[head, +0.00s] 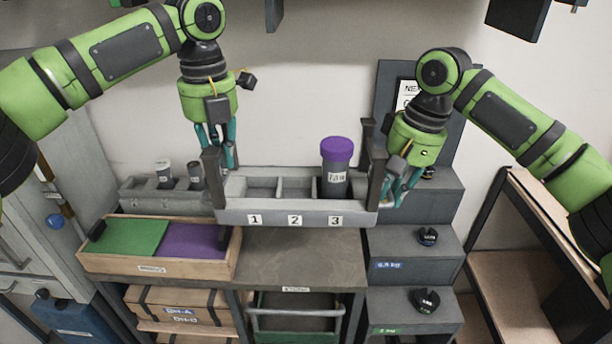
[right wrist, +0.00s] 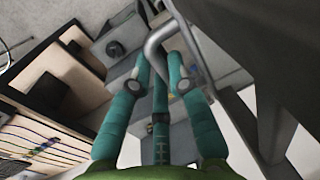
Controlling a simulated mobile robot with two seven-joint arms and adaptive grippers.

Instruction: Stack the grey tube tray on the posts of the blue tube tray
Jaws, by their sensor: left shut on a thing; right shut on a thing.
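The grey tube tray (head: 262,216) hangs roughly level above the dark bench, its front marked 1, 2 and 3. A tube with a purple lid (head: 337,150) stands upright in compartment 3; compartments 1 and 2 look empty. My left gripper (head: 217,152) is shut on the tray's left end, partly behind its dark end post. My right gripper (head: 398,186) is shut on the right end. In the right wrist view, its teal fingers (right wrist: 162,75) close around a grey bar handle (right wrist: 158,40). I cannot make out a blue tube tray.
A grey rack (head: 135,193) with two small dark tubes stands behind left. A wooden box (head: 150,262) with green and purple panels sits front left. Dark steps (head: 440,262) with black weights stand right. The bench top (head: 300,262) in front is bare.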

